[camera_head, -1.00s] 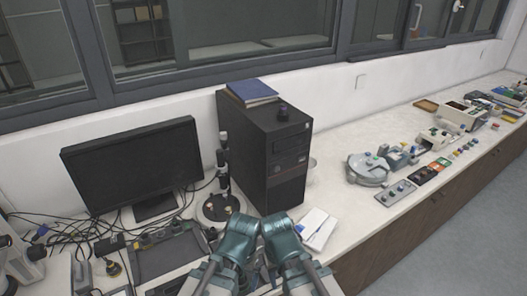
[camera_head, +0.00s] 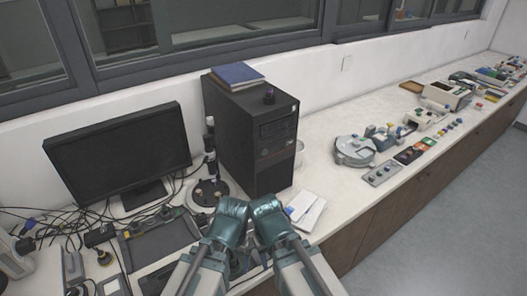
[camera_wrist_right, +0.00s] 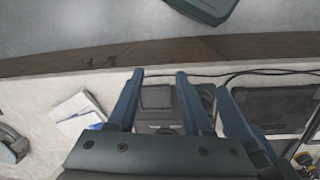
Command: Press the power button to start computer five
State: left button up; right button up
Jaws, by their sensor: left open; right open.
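The black computer tower (camera_head: 235,135) stands upright on the white bench against the wall. Its front panel (camera_head: 277,140) faces right and toward me. The power button is too small to make out. My left gripper (camera_head: 240,258) is low between my two forearms, in front of the tower and apart from it, largely hidden by my arm links. In the right wrist view my right gripper (camera_wrist_right: 160,75) is open, with empty space between its blue fingers. A further blue finger, likely of my left gripper, shows beside it. A black monitor (camera_head: 118,160) stands left of the tower.
A stand-like instrument (camera_head: 210,165) is between monitor and tower. White papers (camera_head: 305,208) lie before the tower. Cables (camera_head: 55,228) clutter the left. A grey round device (camera_head: 354,151) stands right.

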dwell(0.3)
grip_shut()
dwell(1.6)
